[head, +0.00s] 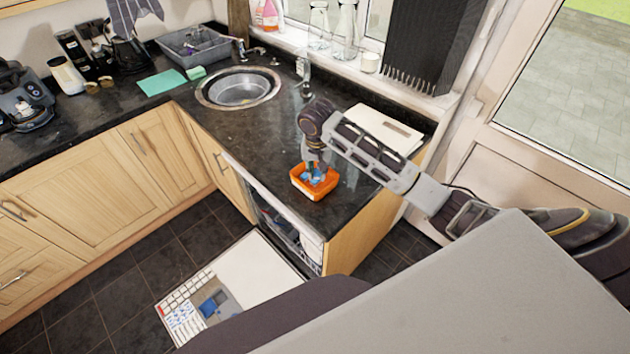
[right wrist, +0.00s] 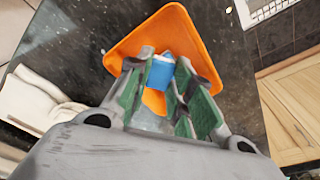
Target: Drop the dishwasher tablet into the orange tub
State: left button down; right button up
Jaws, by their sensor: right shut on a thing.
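The orange tub (head: 328,188) stands on the dark granite worktop near its front edge, above the open dishwasher. It also shows in the right wrist view (right wrist: 178,30), behind the fingers. My right gripper (head: 314,172) points down over the tub. In the right wrist view my right gripper (right wrist: 172,85) is shut on the blue and white dishwasher tablet (right wrist: 160,72), held between the green-padded fingers. The tablet is over the tub's opening. Whether it touches the tub floor I cannot tell. My left gripper is not in view.
The dishwasher door (head: 245,277) hangs open below the counter, with a rack inside. A round sink (head: 238,88) and tap lie behind left. A white board (head: 385,130) lies on the worktop behind my right arm. Worktop left of the tub is clear.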

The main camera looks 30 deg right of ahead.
jog(key=shift+f, duration=0.45)
jog(key=o, duration=0.9)
jog(key=shift+c, duration=0.2)
notch_tip(320, 180, up, 12)
jog(key=s, duration=0.1)
jog(key=shift+a, duration=0.4)
jog(key=shift+s, duration=0.1)
jog(key=shift+s+f, duration=0.1)
dwell(0.7)
